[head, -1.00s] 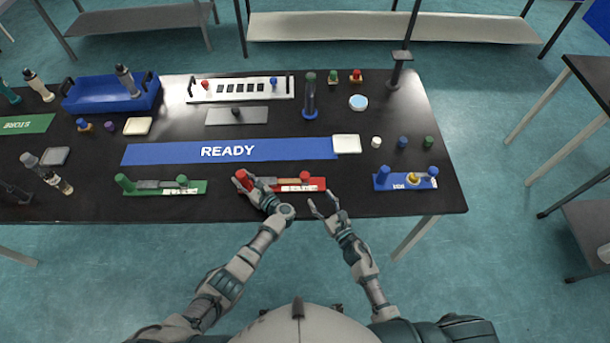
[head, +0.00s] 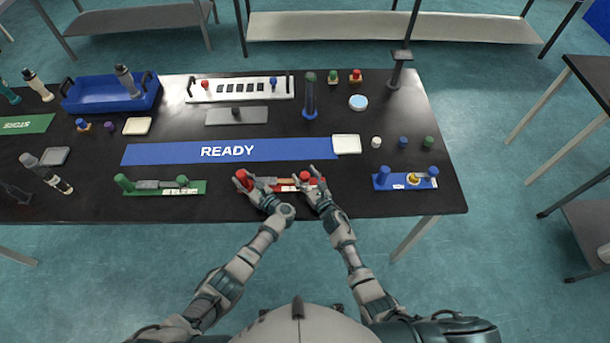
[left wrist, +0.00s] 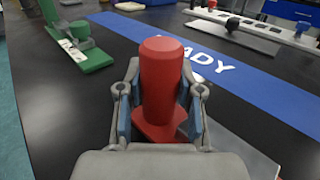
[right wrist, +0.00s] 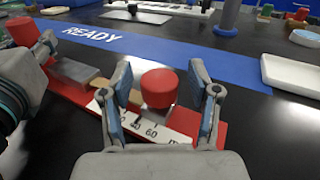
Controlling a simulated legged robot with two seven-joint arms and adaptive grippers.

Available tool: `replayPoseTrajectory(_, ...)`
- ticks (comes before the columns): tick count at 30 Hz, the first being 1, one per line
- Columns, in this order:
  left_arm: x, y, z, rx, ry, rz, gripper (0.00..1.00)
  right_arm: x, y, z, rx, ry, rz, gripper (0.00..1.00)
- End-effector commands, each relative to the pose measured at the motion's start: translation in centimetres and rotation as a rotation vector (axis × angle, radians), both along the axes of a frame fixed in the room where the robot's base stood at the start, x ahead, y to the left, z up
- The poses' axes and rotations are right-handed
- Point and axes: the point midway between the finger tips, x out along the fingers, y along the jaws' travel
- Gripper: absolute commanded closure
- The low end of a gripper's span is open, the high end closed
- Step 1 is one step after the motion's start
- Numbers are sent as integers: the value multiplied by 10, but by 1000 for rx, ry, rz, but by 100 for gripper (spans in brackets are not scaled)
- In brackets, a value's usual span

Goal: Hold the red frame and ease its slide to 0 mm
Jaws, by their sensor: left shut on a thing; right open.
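The red frame (head: 280,186) lies on the black table below the blue READY strip. Its tall red post (left wrist: 162,85) at the left end stands between the fingers of my left gripper (left wrist: 161,110), which is shut on it. The slide's reading is not clear.
A green frame (head: 165,187) lies to the left and a blue frame (head: 405,179) to the right on the same table. The blue READY strip (head: 228,150) is behind, with a white pad (head: 346,144) at its right end. The table's front edge is close.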

Motion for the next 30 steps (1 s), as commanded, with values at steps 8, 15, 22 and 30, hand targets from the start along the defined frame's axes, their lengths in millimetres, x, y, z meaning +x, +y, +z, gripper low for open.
replayPoseTrajectory(8,0,0,0,0,0,0,100,0,0,0,0,0,0,84)
replayPoseTrajectory(15,0,0,0,0,0,0,100,0,1,0,0,0,0,100)
replayPoseTrajectory(22,0,-1,0,1,1,-1,100,1,36,0,4,-1,1,100)
replayPoseTrajectory(30,0,-2,0,-1,1,-4,100,1,46,0,-1,-3,4,100)
